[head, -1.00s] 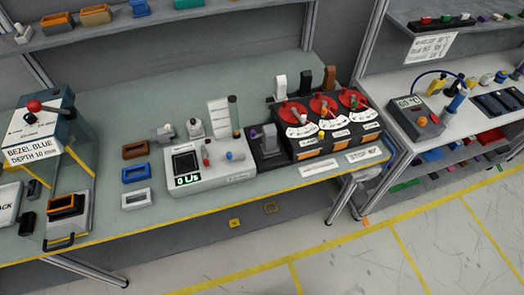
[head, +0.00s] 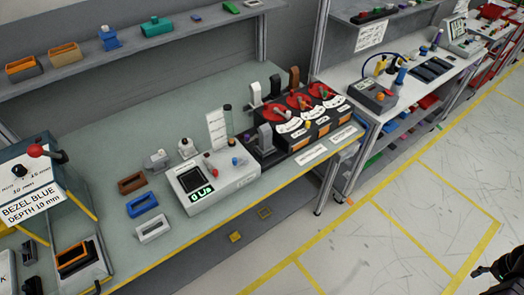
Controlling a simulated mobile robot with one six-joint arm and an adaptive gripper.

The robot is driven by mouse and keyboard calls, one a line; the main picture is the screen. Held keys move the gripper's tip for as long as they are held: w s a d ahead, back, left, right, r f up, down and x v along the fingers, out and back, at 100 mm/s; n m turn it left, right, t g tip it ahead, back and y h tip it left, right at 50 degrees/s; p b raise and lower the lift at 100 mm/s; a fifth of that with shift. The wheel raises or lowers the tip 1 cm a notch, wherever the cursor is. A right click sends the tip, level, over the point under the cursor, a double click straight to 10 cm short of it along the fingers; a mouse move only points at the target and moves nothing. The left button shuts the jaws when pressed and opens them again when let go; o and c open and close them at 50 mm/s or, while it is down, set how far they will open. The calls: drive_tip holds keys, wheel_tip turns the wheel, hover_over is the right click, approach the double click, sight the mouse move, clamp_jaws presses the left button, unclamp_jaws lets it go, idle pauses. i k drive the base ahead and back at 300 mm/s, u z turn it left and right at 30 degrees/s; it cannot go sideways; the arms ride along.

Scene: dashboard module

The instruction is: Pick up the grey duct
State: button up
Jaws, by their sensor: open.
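Several upright duct-like pieces stand behind the red dials on the bench: a light grey one (head: 256,94), a black one (head: 275,86) and a brown one (head: 294,78). A darker grey upright piece (head: 265,135) stands in a black holder left of the dials. I cannot tell for sure which of the two grey pieces is the grey duct. My gripper (head: 481,272) shows small and dark at the bottom right edge, partly cut off. It is open, over the floor, far from the bench pieces, and nothing shows in it.
The bench (head: 110,155) holds a grey meter box (head: 225,182), brown, blue and white bezels, and a unit with red dials (head: 300,101). A shelf (head: 180,42) runs above its back. A second bench (head: 345,75) stands right. The floor (head: 400,190) in front is clear.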

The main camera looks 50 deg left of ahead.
sight(264, 131)
drive_tip(key=z, duration=0.1)
drive_tip(key=k, duration=1.4)
drive_tip(key=u, duration=2.25)
drive_tip(key=i, duration=0.7)
